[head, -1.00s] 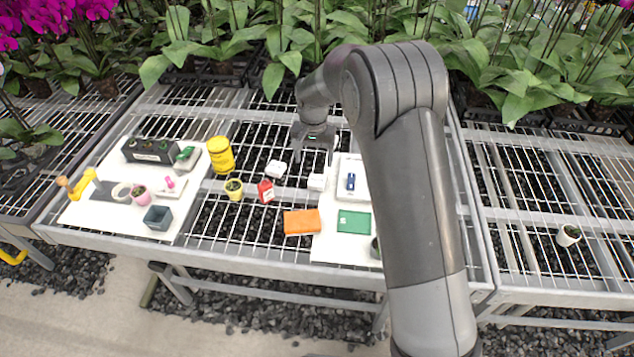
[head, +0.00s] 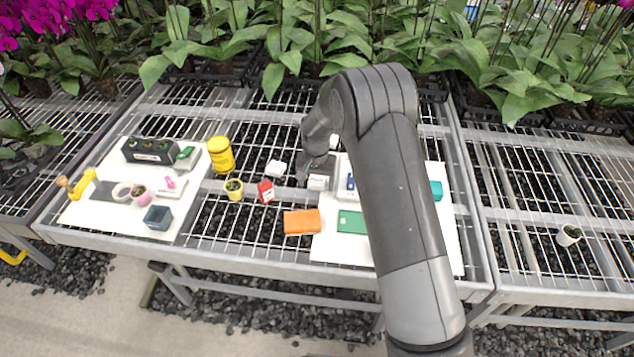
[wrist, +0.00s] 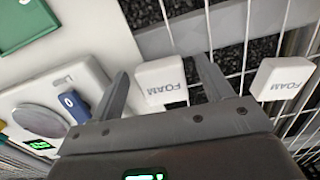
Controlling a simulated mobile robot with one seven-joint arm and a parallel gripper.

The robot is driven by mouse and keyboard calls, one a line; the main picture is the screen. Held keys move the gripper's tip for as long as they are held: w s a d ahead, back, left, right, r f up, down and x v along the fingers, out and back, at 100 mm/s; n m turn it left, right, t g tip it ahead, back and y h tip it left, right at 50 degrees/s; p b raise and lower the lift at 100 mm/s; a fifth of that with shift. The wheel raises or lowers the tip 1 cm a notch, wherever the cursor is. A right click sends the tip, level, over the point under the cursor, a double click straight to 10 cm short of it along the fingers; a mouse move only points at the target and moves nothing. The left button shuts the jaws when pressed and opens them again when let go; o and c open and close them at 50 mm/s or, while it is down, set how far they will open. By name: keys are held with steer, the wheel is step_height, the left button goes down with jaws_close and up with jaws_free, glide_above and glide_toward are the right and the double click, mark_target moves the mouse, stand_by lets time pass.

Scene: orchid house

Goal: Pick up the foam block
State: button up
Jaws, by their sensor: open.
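Two white foam blocks are in view, both lettered FOAM in the wrist view. The nearer block lies by the left edge of the right-hand white board in the head view (head: 318,183). In the wrist view this block (wrist: 162,84) shows between the two fingers of my open gripper (wrist: 162,66); I cannot tell whether either finger touches it. In the head view my gripper (head: 316,168) is over and just behind this block, partly hidden by its own links. The second foam block (head: 277,168) lies on the mesh to the left, outside the fingers in the wrist view (wrist: 282,78).
A scale (wrist: 45,105) with a blue item (wrist: 74,106) on it stands beside my gripper. Leafy plants line the back.

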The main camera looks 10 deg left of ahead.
steer(key=shift+c, duration=0.4)
steer(key=c, duration=1)
steer(key=shift+r, duration=0.2)
